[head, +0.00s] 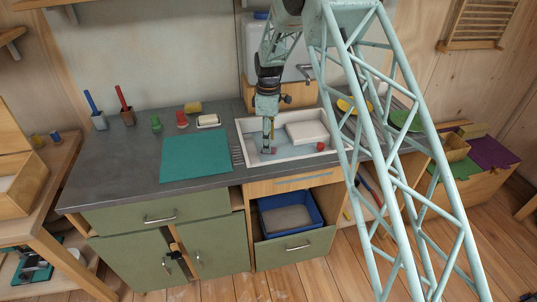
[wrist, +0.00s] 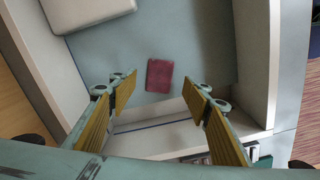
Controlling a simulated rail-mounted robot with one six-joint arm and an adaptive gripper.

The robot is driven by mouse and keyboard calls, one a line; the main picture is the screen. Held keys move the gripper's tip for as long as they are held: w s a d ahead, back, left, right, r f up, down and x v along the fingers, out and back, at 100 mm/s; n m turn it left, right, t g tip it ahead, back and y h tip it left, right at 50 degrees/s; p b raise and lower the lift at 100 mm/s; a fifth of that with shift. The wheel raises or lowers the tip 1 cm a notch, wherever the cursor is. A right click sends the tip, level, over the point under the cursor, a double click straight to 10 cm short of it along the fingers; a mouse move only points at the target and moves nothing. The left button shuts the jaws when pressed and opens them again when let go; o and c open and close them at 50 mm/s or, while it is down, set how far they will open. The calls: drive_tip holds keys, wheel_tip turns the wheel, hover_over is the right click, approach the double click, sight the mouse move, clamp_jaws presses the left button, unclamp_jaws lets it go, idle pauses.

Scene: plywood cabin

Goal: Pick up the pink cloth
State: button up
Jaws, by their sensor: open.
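The pink cloth (wrist: 160,75) is a small, dark pink, flat rectangle on the pale blue-grey floor of the sink in the wrist view. In the head view a small pinkish patch (head: 273,151) shows beside my fingertips, mostly hidden by them. My gripper (head: 267,150) points down into the left part of the white-rimmed sink (head: 243,124). In the wrist view my gripper (wrist: 160,94) is open, with its yellow-padded fingers on either side and just short of the cloth. Nothing is held between them. I cannot tell the exact height gap.
A white tub (head: 307,131) sits in the sink's right part, with a small red object (head: 320,146) by the front rim. Sink walls surround my gripper closely. A teal mat (head: 196,158) lies left on the counter. A drawer below (head: 295,247) stands open with a blue bin.

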drive_tip(key=shift+f, duration=0.1)
drive_tip(key=shift+f+b, duration=0.8)
drive_tip(key=shift+f, duration=1.7)
drive_tip(key=shift+c, duration=0.3)
drive_tip(key=c, duration=0.9)
